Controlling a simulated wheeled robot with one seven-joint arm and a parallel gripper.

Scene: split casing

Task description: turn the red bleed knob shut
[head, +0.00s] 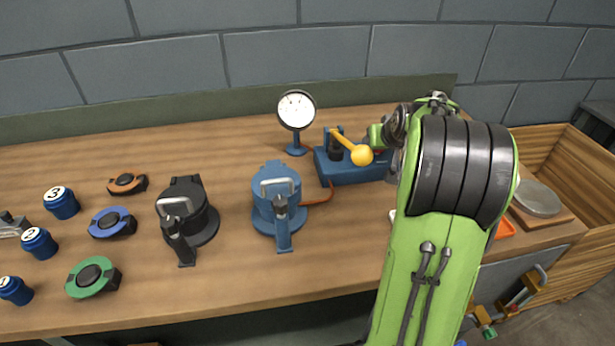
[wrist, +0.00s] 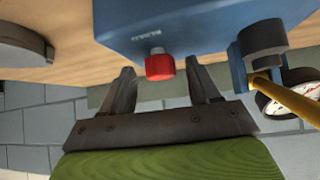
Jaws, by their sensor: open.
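The red bleed knob (wrist: 159,66) sticks out of the blue pump block (wrist: 190,25) on a short pale stem in the wrist view. My gripper (wrist: 161,72) is open, with one dark finger on each side of the knob. Gaps show between both fingers and the knob, and I see no contact. In the head view the blue pump block (head: 345,173) stands on the bench at the end of my green arm (head: 430,250). My arm hides the block's right end there, and I cannot make out the knob or my fingers clearly.
A yellow-knobbed lever (head: 361,154) rises from the block, with a dial gauge (head: 296,110) to its left. A red hose (head: 320,196) leads to a blue casing (head: 276,205). A black casing (head: 187,212) stands further left. Bare wood lies in front of the casings.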

